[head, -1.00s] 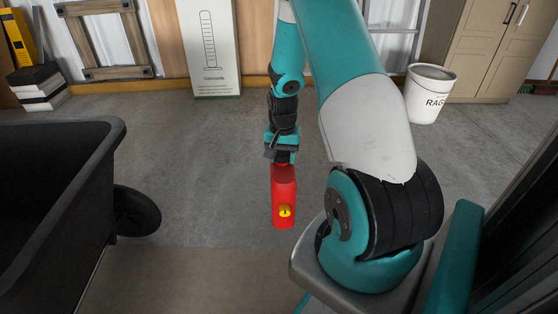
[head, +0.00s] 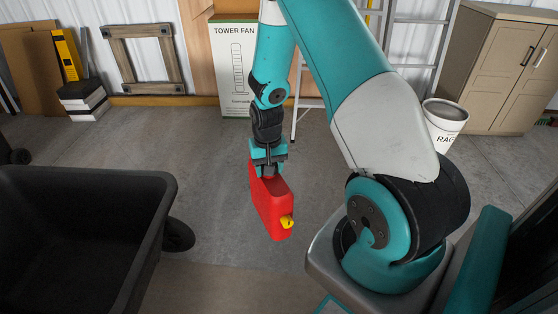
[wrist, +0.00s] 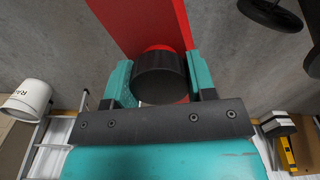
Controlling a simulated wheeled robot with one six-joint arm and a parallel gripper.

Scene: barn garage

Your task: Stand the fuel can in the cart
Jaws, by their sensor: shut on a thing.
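The red fuel can (head: 271,207) with a yellow cap hangs below my gripper (head: 268,168) in the head view, about upright and turned at an angle. In the wrist view the red can (wrist: 140,22) shows beyond the gripper (wrist: 160,85), whose two teal fingers sit on either side of a black round part at the can's top. The gripper is shut on the can. The black cart (head: 150,205) stands at the left in the head view, its tub open. The can is to the right of the cart's near wall, outside it, over the grey floor.
A cart wheel (head: 178,235) sits between the tub and the can. A tower fan box (head: 236,75), a ladder (head: 415,65), a white rag bucket (head: 443,125) and a tan cabinet (head: 500,65) stand along the back. The floor between is clear.

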